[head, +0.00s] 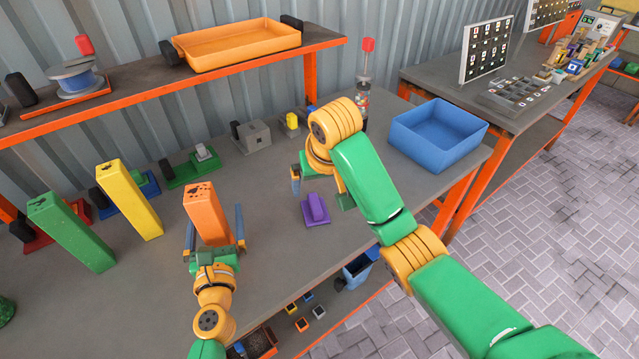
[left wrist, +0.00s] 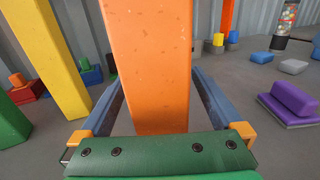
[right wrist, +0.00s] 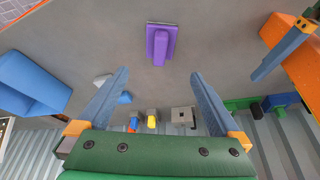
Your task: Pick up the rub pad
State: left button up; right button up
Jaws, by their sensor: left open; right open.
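The rub pad, a purple block with a raised grip on a flat base, lies on the grey workbench in the head view (head: 316,209). It also shows in the right wrist view (right wrist: 160,45) and the left wrist view (left wrist: 290,104). My right gripper (right wrist: 159,74) is open and empty, with the pad beyond its fingertips, roughly centred between them. In the head view my right arm partly hides that gripper. My left gripper (head: 214,226) is open, its fingers on either side of an upright orange plank (head: 206,212); contact with the plank cannot be told.
A yellow plank (head: 130,198) and a green plank (head: 70,232) stand on the left of the bench. A blue bin (head: 437,134) stands at the right end. An orange tray (head: 235,47) sits on the shelf above.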

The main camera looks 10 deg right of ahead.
aim_at(315, 204)
jog(key=shift+w+d+r, duration=0.1)
jog(key=shift+d+r, duration=0.15)
jog(key=shift+d, duration=0.15)
jog(key=c, duration=0.5)
jog(key=x, duration=1.1)
jog(key=shift+a+f, duration=0.4)
jog(key=shift+f, duration=0.05)
jog(key=shift+c, duration=0.2)
